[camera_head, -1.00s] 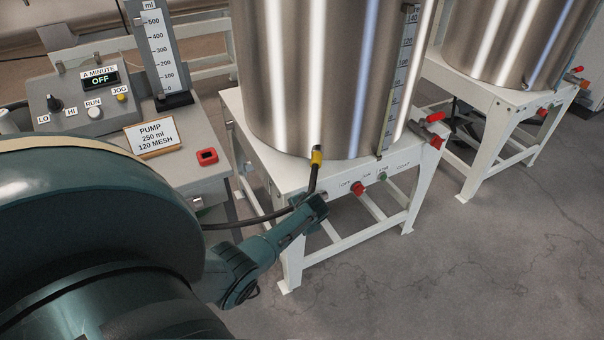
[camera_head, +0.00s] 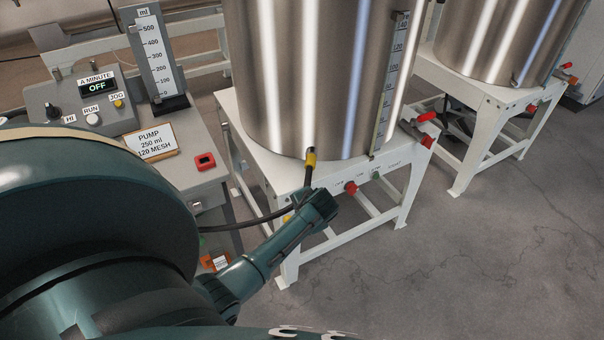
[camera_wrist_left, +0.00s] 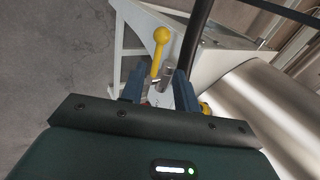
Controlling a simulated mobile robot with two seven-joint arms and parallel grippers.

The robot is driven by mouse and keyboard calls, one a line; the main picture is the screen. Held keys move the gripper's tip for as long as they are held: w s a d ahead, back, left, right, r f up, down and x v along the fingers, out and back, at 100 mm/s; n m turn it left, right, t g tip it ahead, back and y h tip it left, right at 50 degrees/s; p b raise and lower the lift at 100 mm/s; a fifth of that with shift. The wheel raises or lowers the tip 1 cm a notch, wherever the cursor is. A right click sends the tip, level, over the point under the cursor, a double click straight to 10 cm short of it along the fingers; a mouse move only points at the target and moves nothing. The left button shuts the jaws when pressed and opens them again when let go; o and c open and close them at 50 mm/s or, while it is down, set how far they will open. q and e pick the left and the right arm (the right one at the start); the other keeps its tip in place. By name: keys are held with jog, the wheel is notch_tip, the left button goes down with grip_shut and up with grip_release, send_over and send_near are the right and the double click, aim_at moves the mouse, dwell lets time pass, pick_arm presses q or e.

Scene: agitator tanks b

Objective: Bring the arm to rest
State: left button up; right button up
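My left gripper (camera_head: 322,203) is in front of the white stand under the nearer steel tank (camera_head: 300,80), close to the black hose (camera_head: 245,225). In the left wrist view its two blue fingers (camera_wrist_left: 160,88) are apart, and I see nothing gripped. A yellow ball-ended lever (camera_wrist_left: 160,52) and a short steel fitting (camera_wrist_left: 168,76) show beyond the gap. The black hose (camera_wrist_left: 195,35) passes by the right finger. Contact with any of these cannot be told. My left arm's large dark teal link fills the lower left of the head view. My right gripper is not in view.
The white stand (camera_head: 350,222) has a red button (camera_head: 351,187) on its front. A pump bench on the left carries a control box (camera_head: 72,110), a sign (camera_head: 150,142) and a red-framed switch (camera_head: 205,161). A second tank (camera_head: 490,45) stands behind right. The floor at right (camera_head: 500,260) is clear.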

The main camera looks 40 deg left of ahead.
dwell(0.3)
pick_arm(q)
jog(key=s+d+r+n+h, duration=0.1)
jog(key=s+d+r+h, duration=0.1)
jog(key=s+d+r, duration=0.45)
jog(key=s+d+r+h, duration=0.15)
jog(key=s+d, duration=0.25)
jog(key=s, duration=0.5)
jog(key=s+d+r+n+h, duration=0.1)
jog(key=s+d+r+h, duration=0.3)
jog(key=s, duration=0.4)
jog(key=w+d+f+t+h+p, duration=0.2)
jog(key=w+d+f+t, duration=0.2)
jog(key=w+d+t, duration=0.2)
jog(key=shift+d+f+m+t, duration=0.2)
jog(key=shift+d+m+t, duration=0.2)
jog(key=shift+d+t, duration=0.35)
